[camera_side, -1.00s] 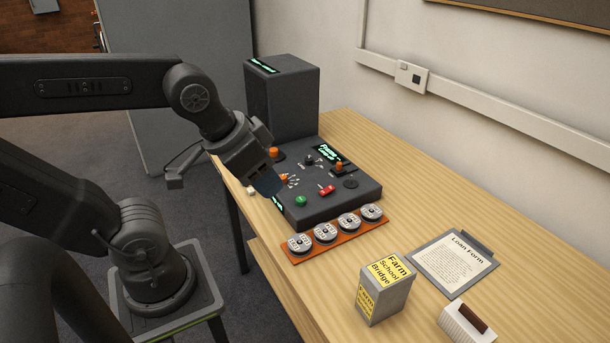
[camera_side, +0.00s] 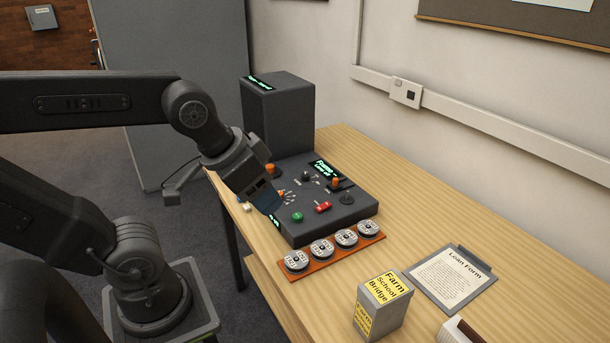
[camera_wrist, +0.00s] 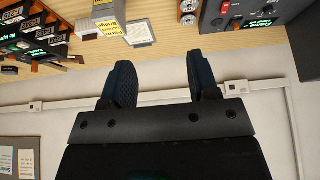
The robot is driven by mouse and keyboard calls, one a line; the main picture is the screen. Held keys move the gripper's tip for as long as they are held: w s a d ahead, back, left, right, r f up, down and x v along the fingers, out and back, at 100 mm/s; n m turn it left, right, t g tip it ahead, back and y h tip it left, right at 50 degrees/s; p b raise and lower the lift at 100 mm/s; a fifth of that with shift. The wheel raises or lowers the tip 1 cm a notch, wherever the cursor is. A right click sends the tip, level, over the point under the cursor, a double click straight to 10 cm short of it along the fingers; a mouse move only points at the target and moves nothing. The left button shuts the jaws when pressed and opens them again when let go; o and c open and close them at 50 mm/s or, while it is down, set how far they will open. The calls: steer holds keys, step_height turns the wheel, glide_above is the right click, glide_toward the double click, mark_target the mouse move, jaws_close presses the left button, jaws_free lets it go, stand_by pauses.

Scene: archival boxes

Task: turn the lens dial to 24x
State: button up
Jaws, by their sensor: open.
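The dark control console (camera_side: 345,213) lies on the wooden table, with orange and black knobs, a green button, a red switch and a small lit screen on top. An orange knob with white marks (camera_side: 281,194) is partly hidden behind my gripper (camera_side: 272,206). A black knob with white marks (camera_side: 306,175) stands farther back. The labels are too small to tell which is the lens dial. My gripper is open and close to the console's left side; contact cannot be told. In the wrist view my gripper (camera_wrist: 162,80) shows two spread fingers, empty between, with the console (camera_wrist: 275,20) at upper right.
A tall dark box (camera_side: 283,115) stands behind the console. An orange rack (camera_side: 330,258) with several reels lies before it. A Farm School Bridge box (camera_side: 383,305) and a Loan Form clipboard (camera_side: 452,277) are nearer. Bare table lies to the console's right.

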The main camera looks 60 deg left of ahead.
steer(key=w+a+r+n+g, duration=0.1)
steer(key=w+a+r+n, duration=0.15)
steer(key=w, duration=0.25)
steer(key=w+a+r+n+g, duration=0.1)
steer(key=w+a+n, duration=0.15)
steer(key=w, duration=0.25)
steer(key=n+g, duration=0.4)
steer(key=n, duration=0.9)
glide_above(305, 175)
step_height(305, 175, down, 15)
step_height(305, 175, down, 13)
steer(key=shift+f, duration=0.1)
steer(key=shift+c, duration=0.3)
steer(key=c, duration=0.9)
steer(key=shift+o, duration=0.2)
